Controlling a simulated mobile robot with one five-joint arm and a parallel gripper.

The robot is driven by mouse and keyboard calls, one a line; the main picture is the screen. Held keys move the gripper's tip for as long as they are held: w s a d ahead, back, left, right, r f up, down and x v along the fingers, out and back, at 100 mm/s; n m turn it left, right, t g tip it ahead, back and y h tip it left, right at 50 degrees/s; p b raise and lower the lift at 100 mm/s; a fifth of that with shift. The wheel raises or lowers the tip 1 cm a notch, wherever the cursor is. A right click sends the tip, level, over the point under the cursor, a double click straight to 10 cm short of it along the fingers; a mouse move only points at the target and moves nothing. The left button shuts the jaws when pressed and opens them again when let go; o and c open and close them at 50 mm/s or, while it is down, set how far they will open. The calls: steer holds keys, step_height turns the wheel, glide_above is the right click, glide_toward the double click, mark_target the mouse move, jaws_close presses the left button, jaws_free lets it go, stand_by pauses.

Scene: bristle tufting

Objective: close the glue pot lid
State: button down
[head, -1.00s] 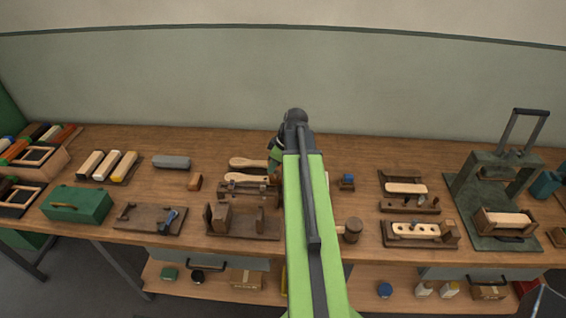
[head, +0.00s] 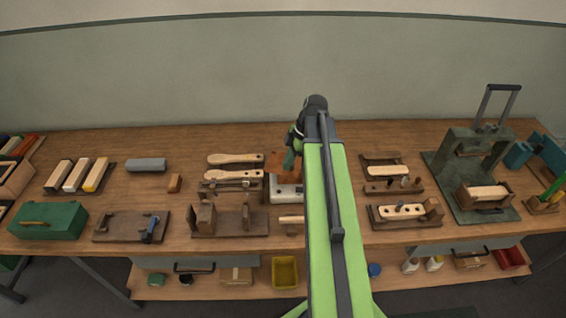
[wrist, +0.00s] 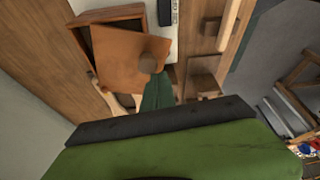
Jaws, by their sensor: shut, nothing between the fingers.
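The glue pot is a brown square box on a white base (head: 285,193), in the middle of the bench. Its orange-brown lid (head: 276,163) stands raised and tilted at the pot. In the wrist view the lid (wrist: 115,60) shows its round knob (wrist: 150,63), and part of the pot's wall (wrist: 118,14) shows beyond it. My gripper (head: 291,163) is shut and empty, with dark green fingers. It is just right of the lid. In the wrist view the fingertips (wrist: 159,88) are close by the knob and the lid's edge; I cannot tell whether they touch.
Two wooden brush handles (head: 235,159) lie left of the pot. A wooden jig (head: 237,220) stands in front of them. Drilled blocks (head: 402,211) and a dark green press (head: 480,175) are to the right. My arm hides part of the bench right of the pot.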

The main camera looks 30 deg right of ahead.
mark_target(297, 168)
steer(key=shift+s+d, duration=0.1)
steer(key=shift+d, duration=0.6)
steer(key=shift+w+d, duration=0.2)
steer(key=shift+d, duration=1.25)
